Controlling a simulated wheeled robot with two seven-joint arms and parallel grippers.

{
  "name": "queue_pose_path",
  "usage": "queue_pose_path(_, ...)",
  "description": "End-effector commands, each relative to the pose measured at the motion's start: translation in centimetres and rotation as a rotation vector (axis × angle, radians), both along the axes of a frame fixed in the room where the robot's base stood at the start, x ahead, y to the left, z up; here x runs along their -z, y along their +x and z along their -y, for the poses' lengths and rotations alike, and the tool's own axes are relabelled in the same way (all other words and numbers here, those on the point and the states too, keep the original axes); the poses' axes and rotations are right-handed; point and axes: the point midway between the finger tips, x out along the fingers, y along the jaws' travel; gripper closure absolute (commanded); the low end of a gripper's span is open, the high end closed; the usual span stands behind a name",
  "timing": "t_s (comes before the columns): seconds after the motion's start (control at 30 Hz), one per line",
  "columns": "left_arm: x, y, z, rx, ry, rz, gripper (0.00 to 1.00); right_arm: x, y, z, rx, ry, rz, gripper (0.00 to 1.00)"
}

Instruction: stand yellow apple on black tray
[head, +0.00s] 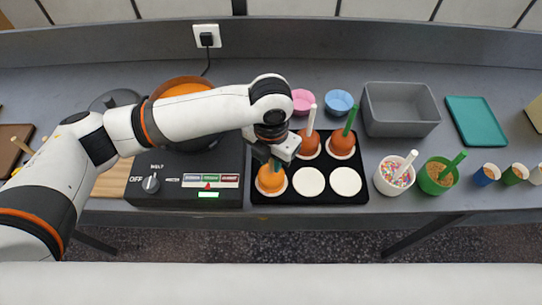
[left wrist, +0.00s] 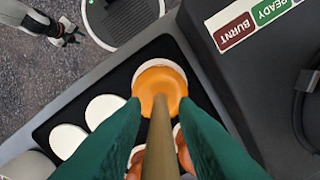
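The yellow apple (head: 271,179), orange-yellow with a wooden stick (left wrist: 162,140), sits upright on the front-left white disc of the black tray (head: 320,198). It also shows in the left wrist view (left wrist: 160,82). My left gripper (head: 276,160) is above it; its green fingers (left wrist: 160,104) stand on both sides of the stick with gaps, so it is open. Two red-orange apples stand on the back middle (head: 308,147) and back right (head: 342,146) discs. The back-left disc is hidden. My right gripper (left wrist: 72,38) shows small in the left wrist view; its opening is unclear.
The front middle (head: 309,181) and front right (head: 345,181) discs are bare. A melting unit (head: 170,196) with an orange-filled pan (head: 184,88) is left of the tray. Cups of sprinkles (head: 394,176) and crumbs (head: 437,177) stand right of it; a grey bin (head: 400,105) is behind.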

Motion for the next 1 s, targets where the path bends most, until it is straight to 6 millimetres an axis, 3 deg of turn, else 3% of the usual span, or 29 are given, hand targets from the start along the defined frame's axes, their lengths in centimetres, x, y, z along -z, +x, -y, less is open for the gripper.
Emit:
queue_pose_path(0.3,-0.1,0.0,0.0,0.0,0.0,0.0,0.66,0.0,0.0,0.0,0.0,0.0,0.0,0.64)
queue_pose_path(0.47,-1.2,0.1,0.0,0.001,-0.002,0.002,0.66,0.2,0.0,0.0,0.0,-0.001,0.0,0.64)
queue_pose_path(0.8,-8.3,0.1,0.1,0.001,-0.001,0.004,0.66,1.6,0.0,0.1,0.001,-0.002,0.0,0.64)
queue_pose_path(1.0,-11.3,0.0,0.1,0.0,-0.001,0.002,0.66,2.0,0.0,0.3,0.0,-0.003,0.001,0.64)
